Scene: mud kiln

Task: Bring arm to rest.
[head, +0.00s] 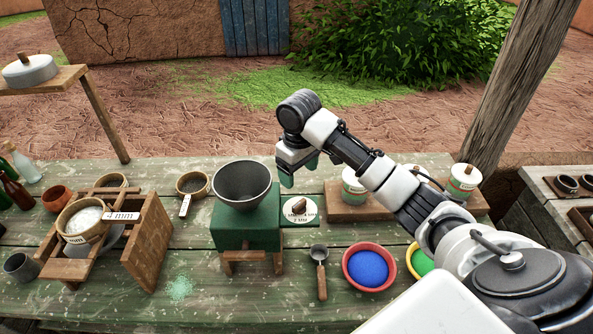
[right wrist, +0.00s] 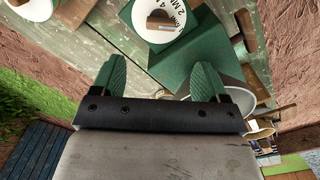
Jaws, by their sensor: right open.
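My right arm comes in from the lower right in the head view and reaches over the table. Its gripper (head: 299,170) hangs above the table, just right of the grey bowl (head: 243,186) on the green box (head: 232,232). In the right wrist view the gripper (right wrist: 157,72) has its two green fingers wide apart with nothing between them. The round white dial (right wrist: 158,22) lies beyond the fingertips there; the dial also shows in the head view (head: 291,212). My left gripper is not in view.
The green wooden table (head: 210,290) carries a sieve (head: 82,218) on a wooden stand, a scoop (head: 320,270), a red bowl of blue powder (head: 347,270) and lidded jars (head: 463,181). A wooden post (head: 520,80) rises at the right. Air above the table's left half is mostly clear.

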